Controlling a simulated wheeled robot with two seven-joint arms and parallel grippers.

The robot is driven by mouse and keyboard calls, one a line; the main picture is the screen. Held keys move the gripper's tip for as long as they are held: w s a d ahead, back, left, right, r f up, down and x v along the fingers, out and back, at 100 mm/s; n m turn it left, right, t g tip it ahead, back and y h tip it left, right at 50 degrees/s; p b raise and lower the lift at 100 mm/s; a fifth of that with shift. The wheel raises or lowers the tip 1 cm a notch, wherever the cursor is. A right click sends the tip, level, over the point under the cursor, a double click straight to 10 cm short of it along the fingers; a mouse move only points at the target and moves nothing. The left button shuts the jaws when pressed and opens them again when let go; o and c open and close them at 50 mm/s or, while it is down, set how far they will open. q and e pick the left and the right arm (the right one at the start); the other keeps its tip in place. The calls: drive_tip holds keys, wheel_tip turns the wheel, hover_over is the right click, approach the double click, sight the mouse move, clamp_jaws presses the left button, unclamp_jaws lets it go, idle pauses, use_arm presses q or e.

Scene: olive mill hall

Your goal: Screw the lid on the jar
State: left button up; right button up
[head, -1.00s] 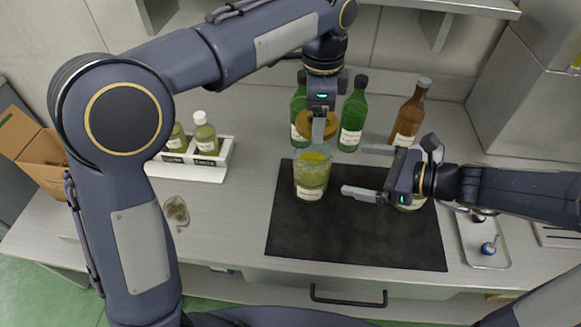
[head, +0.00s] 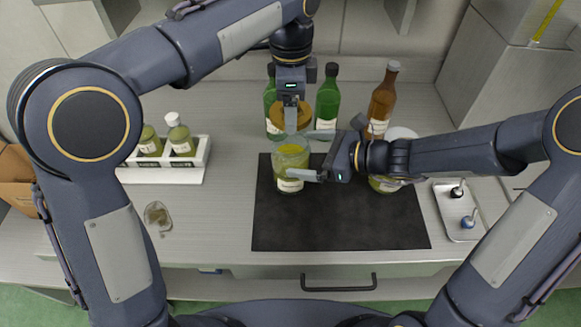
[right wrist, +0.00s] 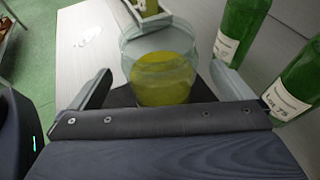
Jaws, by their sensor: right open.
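The open glass jar (head: 291,158), with yellow-green contents and a white label, stands upright on the dark mat (head: 340,225). It also shows in the right wrist view (right wrist: 158,50), between the fingers. The round golden-brown lid (head: 304,113) is at my left gripper (head: 291,118), above and behind the jar. The left gripper looks shut on the lid; one finger covers part of it. My right gripper (head: 310,154) is open, with a finger on either side of the jar; I cannot tell whether either touches it.
Green bottles (head: 328,98) and a brown bottle (head: 382,100) stand behind the jar. Another jar (head: 385,185) is partly hidden by my right arm. A white rack (head: 190,174) holds small bottles at left. A metal tray (head: 462,228) lies at right. The mat's front is clear.

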drive_tip(key=x, duration=0.4)
drive_tip(key=shift+w+a+f, duration=0.1)
drive_tip(key=shift+a+f, duration=0.05)
drive_tip(key=shift+a, duration=0.2)
drive_tip(key=c, duration=1.4)
use_arm(q)
drive_tip(key=shift+f, duration=2.5)
drive_tip(key=shift+f, duration=0.1)
drive_tip(key=shift+f, duration=0.8)
drive_tip(key=shift+f, duration=0.55)
